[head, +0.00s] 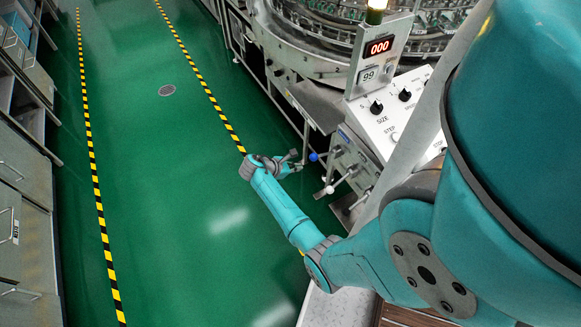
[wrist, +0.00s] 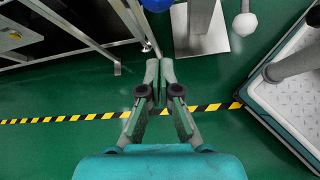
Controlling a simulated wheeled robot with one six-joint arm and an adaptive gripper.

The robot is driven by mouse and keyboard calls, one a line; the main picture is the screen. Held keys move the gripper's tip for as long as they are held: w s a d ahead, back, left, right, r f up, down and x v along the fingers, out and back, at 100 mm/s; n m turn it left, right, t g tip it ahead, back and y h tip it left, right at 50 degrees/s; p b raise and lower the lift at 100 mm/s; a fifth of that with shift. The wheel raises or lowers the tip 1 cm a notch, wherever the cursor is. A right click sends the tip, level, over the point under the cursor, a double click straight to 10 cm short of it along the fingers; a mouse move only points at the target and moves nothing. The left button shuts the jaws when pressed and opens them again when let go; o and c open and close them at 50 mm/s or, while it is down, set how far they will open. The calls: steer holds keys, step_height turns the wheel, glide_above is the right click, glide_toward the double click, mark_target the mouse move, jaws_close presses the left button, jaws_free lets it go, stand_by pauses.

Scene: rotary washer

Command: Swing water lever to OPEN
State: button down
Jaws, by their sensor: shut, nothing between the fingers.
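A lever with a blue ball knob (head: 313,157) sticks out from the lower side of the washer's control box; I take it to be the water lever, but no label on it can be read. The blue knob also shows cut off at the top edge of the wrist view (wrist: 157,4). A second lever with a white ball knob (head: 329,190) is just below it, and its white knob shows in the wrist view (wrist: 245,23). My gripper (head: 298,165) is shut and empty, just left of the blue knob. In the wrist view its fingertips (wrist: 159,68) point towards the blue knob with a gap between.
The control box (head: 383,118) has black dials and a red display reading 000. The rotary washer (head: 325,35) stands behind it. A metal foot plate (wrist: 205,43) is on the floor near the levers. The green floor (head: 165,180) left of my arm is clear; cabinets line the left.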

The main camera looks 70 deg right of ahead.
mark_target(311, 155)
steer(key=shift+s+d+r, duration=0.35)
steer(key=shift+s+d, duration=0.4)
steer(key=shift+s, duration=0.05)
steer(key=shift+s+d+r, duration=0.3)
steer(key=shift+s+d, duration=0.4)
steer(key=shift+s, duration=0.05)
steer(key=shift+t+y, duration=0.8)
steer(key=shift+y, duration=0.1)
steer(key=shift+s+d+r, duration=0.1)
steer(key=shift+d+r, duration=0.05)
steer(key=shift+r, duration=0.55)
steer(key=shift+s+d+r, duration=0.15)
steer(key=shift+d+r, duration=0.05)
steer(key=shift+r, duration=0.45)
steer(key=shift+s+d+r, duration=0.1)
steer(key=shift+d+r, duration=0.05)
steer(key=shift+r, duration=0.55)
